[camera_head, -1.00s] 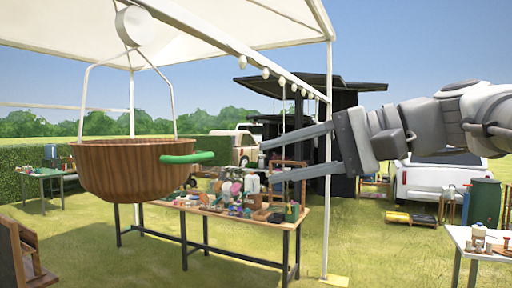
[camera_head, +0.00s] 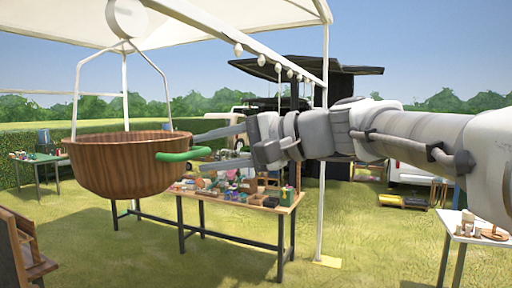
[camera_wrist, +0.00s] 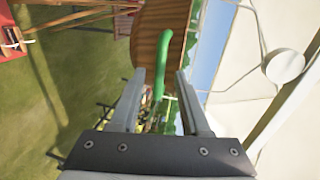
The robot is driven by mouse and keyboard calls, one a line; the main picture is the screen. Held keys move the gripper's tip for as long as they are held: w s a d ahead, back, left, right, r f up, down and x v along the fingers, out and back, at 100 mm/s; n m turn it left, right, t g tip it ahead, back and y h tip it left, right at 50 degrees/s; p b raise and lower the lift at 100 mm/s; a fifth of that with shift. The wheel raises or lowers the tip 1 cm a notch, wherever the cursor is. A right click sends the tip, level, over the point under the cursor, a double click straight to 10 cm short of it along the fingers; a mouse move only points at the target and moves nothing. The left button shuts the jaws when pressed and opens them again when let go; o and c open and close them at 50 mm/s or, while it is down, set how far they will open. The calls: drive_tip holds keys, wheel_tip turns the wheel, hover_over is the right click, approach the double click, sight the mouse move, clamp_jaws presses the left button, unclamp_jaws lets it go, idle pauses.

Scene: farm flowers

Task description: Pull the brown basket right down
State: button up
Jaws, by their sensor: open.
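The brown basket (camera_head: 118,166) hangs at the left by white straps from a round white pulley (camera_head: 126,18) under the canopy. A green handle (camera_head: 184,155) sticks out from its right side. My gripper (camera_head: 198,146) comes in from the right, its fingertips close to the handle. In the wrist view the basket (camera_wrist: 150,45) is ahead, and the green handle (camera_wrist: 161,65) passes between the two open fingers of my gripper (camera_wrist: 160,77). The fingers look apart from the handle; I cannot tell whether either touches it.
A long table (camera_head: 240,206) with many small items stands below and behind. A white canopy post (camera_head: 322,170) stands behind my arm. A wooden chair (camera_head: 22,250) is at lower left, and a white table (camera_head: 478,236) at lower right.

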sight(197, 154)
drive_tip(key=shift+p+x, duration=0.3)
drive_tip(key=shift+x, duration=1.7)
clamp_jaws()
